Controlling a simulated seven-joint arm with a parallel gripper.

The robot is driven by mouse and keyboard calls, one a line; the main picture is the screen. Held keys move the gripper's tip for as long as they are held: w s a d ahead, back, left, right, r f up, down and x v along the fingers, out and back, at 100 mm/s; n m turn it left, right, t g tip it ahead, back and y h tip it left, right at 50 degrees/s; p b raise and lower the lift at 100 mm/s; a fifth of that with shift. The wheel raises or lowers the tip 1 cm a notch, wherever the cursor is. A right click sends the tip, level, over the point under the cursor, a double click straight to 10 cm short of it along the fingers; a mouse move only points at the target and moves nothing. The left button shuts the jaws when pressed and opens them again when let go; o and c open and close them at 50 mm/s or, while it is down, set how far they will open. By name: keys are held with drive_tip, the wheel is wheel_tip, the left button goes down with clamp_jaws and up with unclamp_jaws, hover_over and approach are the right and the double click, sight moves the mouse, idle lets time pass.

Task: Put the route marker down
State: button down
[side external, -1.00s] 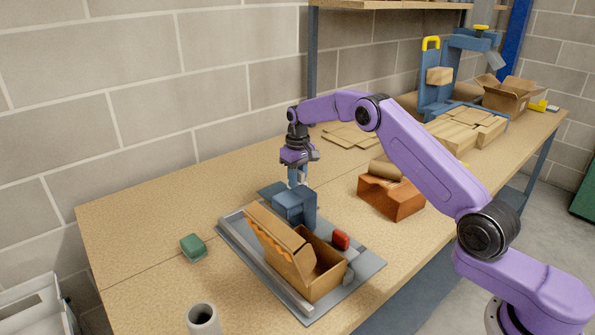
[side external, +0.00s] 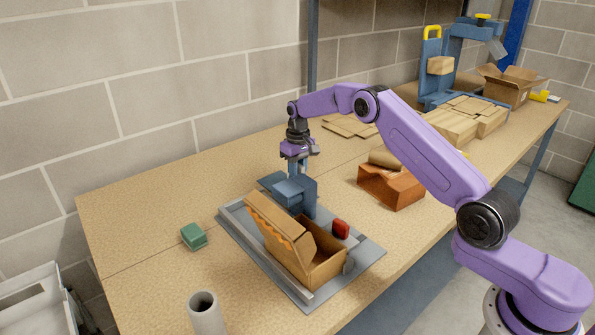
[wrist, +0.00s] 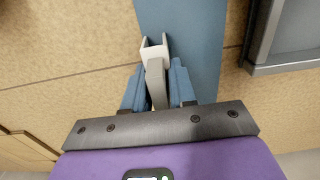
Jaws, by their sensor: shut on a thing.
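My gripper (side external: 299,172) points down over the far end of the metal tray, close to the blue block-shaped fixture (side external: 288,190). In the wrist view, my gripper (wrist: 158,88) is shut on a narrow pale grey piece (wrist: 155,65) with a forked end. I take this piece to be the route marker, though I cannot tell for sure. A flat blue surface (wrist: 195,40) lies beneath and beyond it. In the side view the held piece is mostly hidden, and I cannot tell whether it touches the fixture.
An open cardboard box (side external: 318,262) sits on the metal tray (side external: 362,262), with a red object (side external: 340,229) beside it. A green block (side external: 193,236), a grey tube (side external: 205,315) and a brown box (side external: 392,190) stand around. The left tabletop (side external: 140,222) is mostly clear.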

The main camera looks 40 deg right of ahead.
drive_tip(key=shift+f, duration=0.15)
drive_tip(key=c, duration=0.8)
unclamp_jaws()
drive_tip(key=shift+c, duration=0.2)
wheel_tip(320, 180, up, 17)
drive_tip(key=s+a+r+n, duration=0.3)
drive_tip(key=s+a, duration=0.4)
drive_tip(key=a, duration=0.4)
drive_tip(key=s+a+r+n, duration=0.1)
drive_tip(key=s+a+n, duration=0.35)
drive_tip(key=s, duration=0.95)
drive_tip(key=s+d+f+n, duration=0.1)
drive_tip(key=s+d+f, duration=0.1)
drive_tip(key=s, duration=0.7)
drive_tip(key=s+d+f+n, duration=0.2)
drive_tip(key=s, duration=0.8)
drive_tip(key=s+d+f+n, duration=0.2)
drive_tip(key=s+d+f, duration=0.1)
drive_tip(key=s, duration=0.6)
drive_tip(key=shift+s, duration=0.3)
